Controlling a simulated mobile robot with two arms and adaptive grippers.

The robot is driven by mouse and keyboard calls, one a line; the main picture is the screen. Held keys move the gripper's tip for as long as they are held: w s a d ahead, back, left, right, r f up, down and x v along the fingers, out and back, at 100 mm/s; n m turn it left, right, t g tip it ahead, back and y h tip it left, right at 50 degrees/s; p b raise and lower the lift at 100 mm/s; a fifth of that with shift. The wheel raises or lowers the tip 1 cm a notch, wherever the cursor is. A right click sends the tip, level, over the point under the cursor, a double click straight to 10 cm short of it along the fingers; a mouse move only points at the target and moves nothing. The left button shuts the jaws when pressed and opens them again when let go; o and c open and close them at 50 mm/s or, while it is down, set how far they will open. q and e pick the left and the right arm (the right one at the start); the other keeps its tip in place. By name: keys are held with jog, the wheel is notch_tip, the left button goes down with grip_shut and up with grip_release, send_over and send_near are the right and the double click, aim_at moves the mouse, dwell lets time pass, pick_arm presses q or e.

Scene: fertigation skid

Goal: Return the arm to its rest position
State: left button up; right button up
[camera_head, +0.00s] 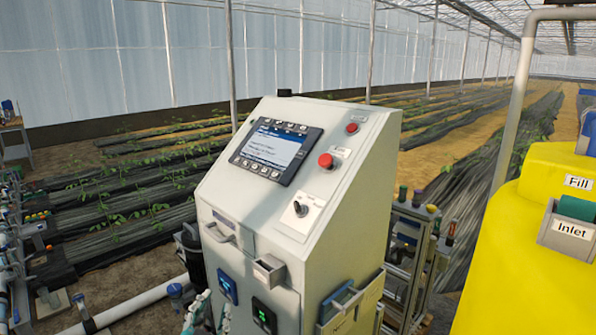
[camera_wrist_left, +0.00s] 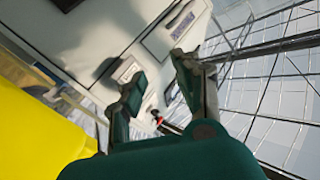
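My left gripper (camera_wrist_left: 158,82) shows large in the left wrist view, with teal and grey fingers spread apart and nothing held between them. In the head view only the tips of my left gripper (camera_head: 208,312) show at the bottom edge, in front of the lower part of the grey control cabinet (camera_head: 350,200). The rest of that arm is out of the picture. The wrist view also shows a pale cabinet face (camera_wrist_left: 75,30) beyond the fingers; I cannot tell whether they touch it. My right gripper is in neither view.
The cabinet carries a screen (camera_head: 277,150), a red button (camera_head: 326,161) and a rotary switch (camera_head: 300,208). A yellow tank (camera_head: 520,260) labelled Fill and Inlet stands at right. White pipes (camera_head: 140,302) run at lower left. Plant rows lie behind.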

pick_arm(q)
jog(key=s+a+f+n+g+y, duration=0.3)
jog(key=s+f+g, duration=0.4)
jog(key=s+f, duration=0.65)
jog(key=s+f+g+h, duration=0.1)
jog(key=s+f+g, duration=0.3)
jog(key=s, duration=0.4)
jog(key=s+f+g+h, duration=0.1)
jog(key=s+f+g, duration=0.25)
jog(key=s, duration=0.45)
notch_tip(320, 180, down, 27)
jog(key=s, duration=0.2)
jog(key=s+a+f+g, duration=0.1)
jog(key=s+a+f, duration=0.1)
jog(key=s+f, duration=0.5)
jog(key=s+a+f+g, duration=0.1)
jog(key=s+f, duration=0.7)
jog(key=s, duration=0.1)
jog(key=shift+s+a+f, duration=0.15)
jog(key=shift+a+f, duration=0.05)
jog(key=shift+a, duration=0.15)
